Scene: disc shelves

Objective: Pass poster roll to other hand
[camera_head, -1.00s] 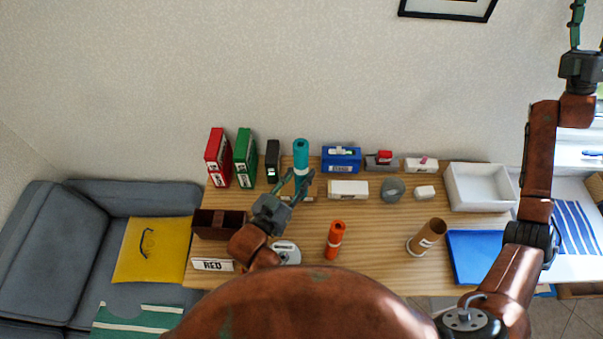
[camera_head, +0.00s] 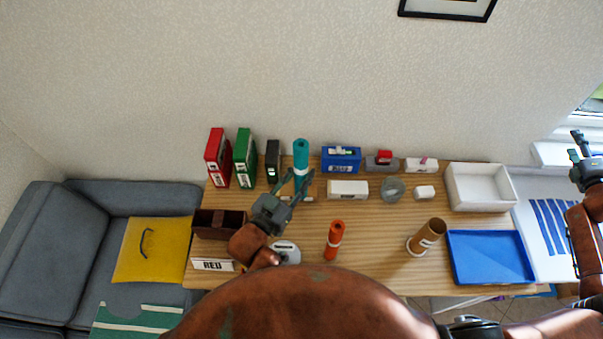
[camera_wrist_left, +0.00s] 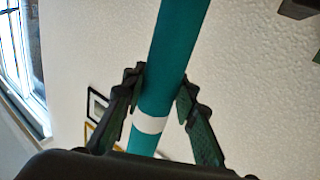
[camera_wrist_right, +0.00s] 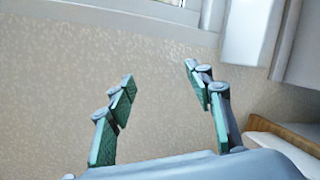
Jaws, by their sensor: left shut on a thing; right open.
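The teal poster roll (camera_head: 300,155) with a white band stands upright over the back of the wooden table in the head view. My left gripper (camera_head: 298,184) is shut on its lower part. In the left wrist view the roll (camera_wrist_left: 178,40) runs between the two fingers, with the white band near them. Whether its lower end touches the table is hidden. My right gripper (camera_head: 575,146) is at the far right edge of the head view, well apart from the roll. In the right wrist view (camera_wrist_right: 160,78) its fingers are spread and empty.
On the table (camera_head: 375,255) stand an orange roll (camera_head: 334,240), a brown tube (camera_head: 427,237), red (camera_head: 217,158) and green (camera_head: 245,158) binders, a blue box (camera_head: 341,159), a white bin (camera_head: 482,187) and a blue tray (camera_head: 490,257). The front middle has bare patches.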

